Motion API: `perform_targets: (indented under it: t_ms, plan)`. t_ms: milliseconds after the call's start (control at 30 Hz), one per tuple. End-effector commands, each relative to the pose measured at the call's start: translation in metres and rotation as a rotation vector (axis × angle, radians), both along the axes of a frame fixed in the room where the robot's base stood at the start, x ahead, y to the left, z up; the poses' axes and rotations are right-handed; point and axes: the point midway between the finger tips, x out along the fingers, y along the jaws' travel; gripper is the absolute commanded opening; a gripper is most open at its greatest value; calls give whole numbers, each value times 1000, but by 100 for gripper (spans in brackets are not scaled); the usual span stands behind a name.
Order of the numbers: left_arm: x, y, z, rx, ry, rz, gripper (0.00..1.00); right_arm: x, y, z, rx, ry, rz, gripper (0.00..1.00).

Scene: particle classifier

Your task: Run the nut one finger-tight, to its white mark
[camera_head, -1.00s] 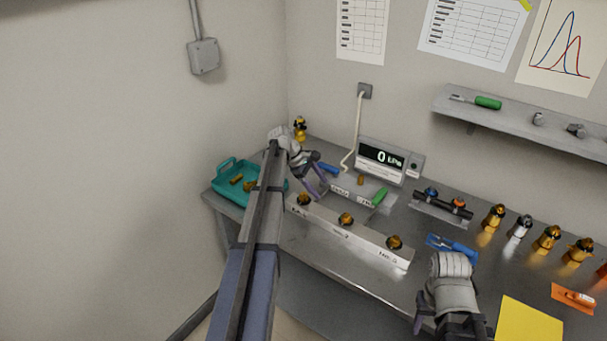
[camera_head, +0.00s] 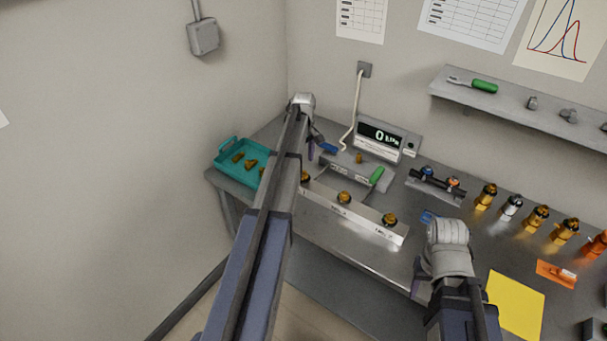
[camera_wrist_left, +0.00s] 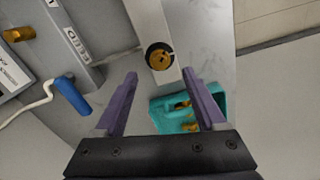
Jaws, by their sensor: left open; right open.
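A pale rail (camera_head: 365,225) on the bench carries three brass nuts in a row. The leftmost nut (camera_head: 305,178) is partly hidden by my left arm; its label cannot be read. In the left wrist view one brass nut with a dark ring (camera_wrist_left: 160,56) sits on the rail (camera_wrist_left: 150,20), just ahead of and between my open fingertips, not held. My left gripper (camera_wrist_left: 160,76) is open and empty; in the head view it (camera_head: 315,146) is mostly hidden behind its arm. My right gripper (camera_head: 418,282) is open and empty over the bench's front part. No white mark can be made out.
A teal tray (camera_head: 229,172) with brass pieces lies at the left corner. Several bottle-like fittings (camera_head: 512,207) and a yellow sheet (camera_head: 516,303) are right.

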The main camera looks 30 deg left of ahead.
Motion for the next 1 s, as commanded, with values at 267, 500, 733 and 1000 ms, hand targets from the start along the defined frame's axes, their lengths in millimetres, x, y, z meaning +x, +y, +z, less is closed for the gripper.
perform_targets:
  t_ms: [267, 500, 733, 1000]
  plan:
    - [0, 0, -43, 0, -1, 1, 73, 0, 0, -43, 0, 0, 0, 50]
    - [0, 0, -59, -1, -1, 1, 73, 0, 0, -59, 0, 0, 0, 50]
    - [0, 0, -58, -1, -1, 1, 73, 0, 0, -58, 0, 0, 0, 50]
    - [0, 0, -58, -1, -1, 1, 48, 0, 0, -58, 0, 0, 0, 50]
